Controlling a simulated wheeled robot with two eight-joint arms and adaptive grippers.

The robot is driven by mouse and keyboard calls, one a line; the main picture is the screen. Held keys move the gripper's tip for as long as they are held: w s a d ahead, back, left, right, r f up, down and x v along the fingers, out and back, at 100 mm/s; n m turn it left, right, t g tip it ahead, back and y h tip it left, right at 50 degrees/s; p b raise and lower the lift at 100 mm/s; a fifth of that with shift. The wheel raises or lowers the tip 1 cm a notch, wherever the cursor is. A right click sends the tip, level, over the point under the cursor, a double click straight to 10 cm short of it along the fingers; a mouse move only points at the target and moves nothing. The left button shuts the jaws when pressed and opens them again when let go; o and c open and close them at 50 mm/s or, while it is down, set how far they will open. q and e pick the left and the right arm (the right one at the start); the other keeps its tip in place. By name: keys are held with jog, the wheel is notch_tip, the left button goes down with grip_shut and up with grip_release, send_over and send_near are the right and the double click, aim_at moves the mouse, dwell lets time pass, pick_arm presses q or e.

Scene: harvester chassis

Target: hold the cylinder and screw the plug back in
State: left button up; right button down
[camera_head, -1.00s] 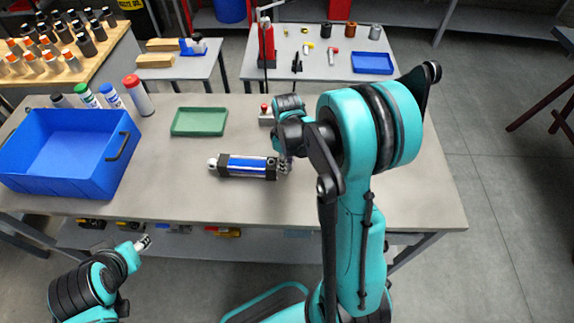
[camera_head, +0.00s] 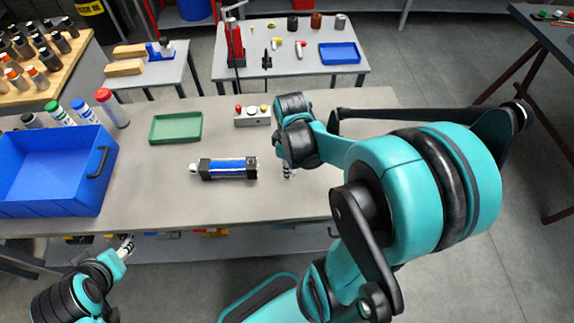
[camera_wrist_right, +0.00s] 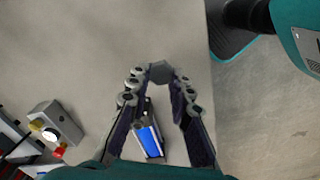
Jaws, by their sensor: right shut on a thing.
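The blue cylinder with black end caps (camera_head: 226,168) lies on its side on the grey workbench, its rod eye pointing left. It also shows in the right wrist view (camera_wrist_right: 149,141), below and between the fingers. My right gripper (camera_head: 290,173) is just off the cylinder's right end, with a small gap of bench between them. In the wrist view its fingers (camera_wrist_right: 160,82) are shut on a small grey hexagonal plug (camera_wrist_right: 160,72) at their tips. My left gripper (camera_head: 126,246) is low at the left, in front of the bench edge, away from the cylinder; its fingers are too small to read.
A blue bin (camera_head: 55,172) and a green tray (camera_head: 176,128) stand on the workbench (camera_head: 270,205), with several bottles behind the bin. A button box (camera_head: 252,117) sits behind the cylinder, close to my right arm. The bench front is clear.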

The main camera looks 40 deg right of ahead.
jog(key=shift+w, duration=0.15)
jog(key=w+a+f+m+b, duration=0.25)
jog(key=w+a, duration=0.25)
jog(key=w, duration=0.5)
jog(key=m+b, duration=0.2)
jog(key=m, duration=0.2)
send_over(232, 166)
jog(key=shift+f+n, duration=0.25)
jog(key=shift+f, duration=0.15)
